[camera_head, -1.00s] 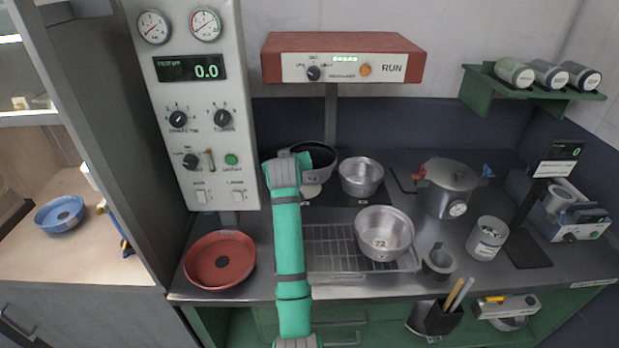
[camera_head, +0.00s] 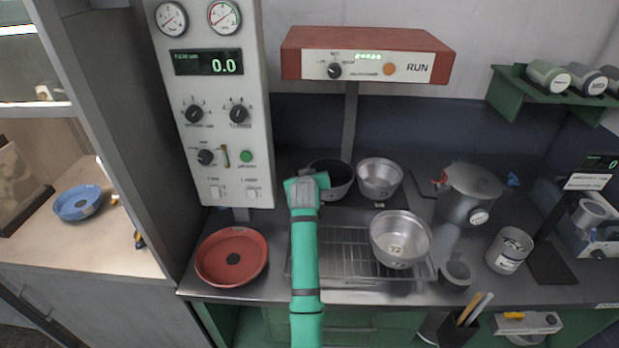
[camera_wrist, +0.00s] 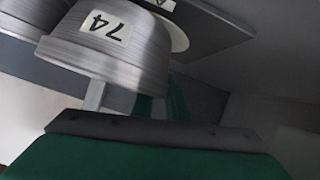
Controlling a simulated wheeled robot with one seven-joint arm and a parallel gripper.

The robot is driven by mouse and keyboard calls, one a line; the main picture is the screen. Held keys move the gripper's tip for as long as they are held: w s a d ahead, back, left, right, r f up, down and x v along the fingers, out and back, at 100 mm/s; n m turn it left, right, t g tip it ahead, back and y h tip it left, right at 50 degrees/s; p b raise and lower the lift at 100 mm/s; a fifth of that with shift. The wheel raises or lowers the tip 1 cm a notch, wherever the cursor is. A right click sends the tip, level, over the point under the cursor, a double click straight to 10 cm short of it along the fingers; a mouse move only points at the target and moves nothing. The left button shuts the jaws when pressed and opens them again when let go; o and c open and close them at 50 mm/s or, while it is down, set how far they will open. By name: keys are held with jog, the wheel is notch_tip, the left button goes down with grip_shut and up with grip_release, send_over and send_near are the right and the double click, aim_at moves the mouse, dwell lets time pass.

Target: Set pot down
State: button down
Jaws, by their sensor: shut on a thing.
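My gripper (camera_head: 318,181) is shut on the near left side of a metal pot with a dark inside (camera_head: 334,176). The pot looks upright, over or on the dark pad (camera_head: 352,200) beneath the red-topped unit. I cannot tell whether its base touches. In the wrist view, which is upside down, a silver pot labelled 74 (camera_wrist: 112,55) shows close by, beside a pale disc on a dark slab. It appears to be the held pot.
A silver pot (camera_head: 380,178) stands just right of the held one. Another, labelled 72 (camera_head: 400,240), sits on the wire rack (camera_head: 345,250). A red dish (camera_head: 232,257) lies left of my arm. A lidded pressure pot (camera_head: 470,193) stands right. The red-topped unit (camera_head: 367,55) overhangs the pad.

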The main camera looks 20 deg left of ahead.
jog(key=shift+f, duration=0.5)
jog(key=c, duration=1.7)
grip_release()
jog(key=v, duration=1.2)
jog(key=shift+s, duration=0.1)
jog(key=shift+a+f, duration=0.1)
